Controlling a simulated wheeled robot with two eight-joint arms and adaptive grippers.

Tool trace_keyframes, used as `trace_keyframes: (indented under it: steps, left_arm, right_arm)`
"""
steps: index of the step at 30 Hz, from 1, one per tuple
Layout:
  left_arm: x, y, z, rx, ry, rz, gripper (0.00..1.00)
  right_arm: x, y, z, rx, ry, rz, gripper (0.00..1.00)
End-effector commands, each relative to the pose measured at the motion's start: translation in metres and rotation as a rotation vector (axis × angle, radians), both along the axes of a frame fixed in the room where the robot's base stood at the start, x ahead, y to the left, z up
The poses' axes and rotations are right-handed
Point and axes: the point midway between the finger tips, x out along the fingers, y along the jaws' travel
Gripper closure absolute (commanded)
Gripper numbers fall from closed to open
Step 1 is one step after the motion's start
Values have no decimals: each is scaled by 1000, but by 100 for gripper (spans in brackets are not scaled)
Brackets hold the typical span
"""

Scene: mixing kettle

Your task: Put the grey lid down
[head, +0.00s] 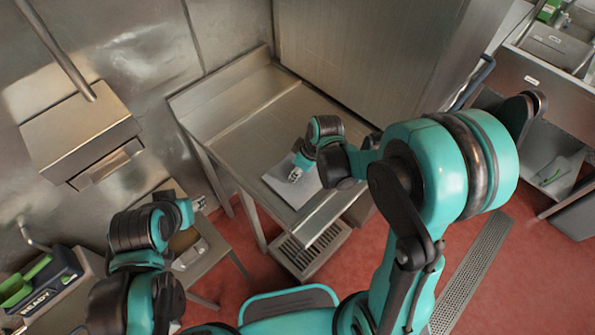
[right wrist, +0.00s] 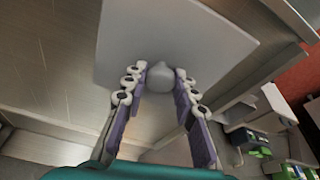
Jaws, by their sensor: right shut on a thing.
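The grey lid (head: 275,186) is a flat, square-cornered plate over the front part of the steel table (head: 238,140). My right gripper (head: 295,174) is at its top. In the right wrist view the lid (right wrist: 205,32) fills the upper middle, and its rounded grey knob (right wrist: 160,77) sits between the fingertips of my right gripper (right wrist: 161,76), which is shut on it. I cannot tell whether the lid touches the table or hangs just above it. My left gripper (head: 198,204) is far to the left, small in view; its fingers cannot be made out.
The table has a raised back rim and bare room behind the lid. A tall steel wall (head: 365,50) stands behind it. A grated step (head: 310,250) is on the red floor in front. A low side table (head: 215,260) stands at the left, a sink unit (head: 540,75) at the far right.

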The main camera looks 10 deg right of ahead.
Motion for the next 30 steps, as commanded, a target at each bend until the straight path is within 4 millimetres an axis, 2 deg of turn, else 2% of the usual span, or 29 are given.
trace_keyframes:
  steps: [3, 4, 6, 15, 19, 23, 30]
  left_arm:
    - [0, 0, -5, 0, 0, 0, 60]
    - [0, 0, -5, 0, 0, 0, 60]
    - [0, 0, -3, 0, 0, 0, 60]
    - [0, 0, -3, 0, 0, 0, 60]
    - [0, 0, 3, 0, 0, 0, 60]
    - [0, 0, 12, 0, 0, 0, 60]
    - [0, 0, 30, 0, 0, 0, 60]
  right_arm:
    - [0, 0, -4, 0, 0, 0, 100]
    - [0, 0, -4, 0, 0, 0, 70]
    - [0, 0, -3, 0, 0, 0, 52]
    - [0, 0, -2, 0, 0, 0, 52]
    - [-1, -1, 6, 0, 0, 0, 52]
    - [-6, -6, 30, 0, 0, -2, 52]
    - [-17, -18, 82, 0, 0, -2, 52]
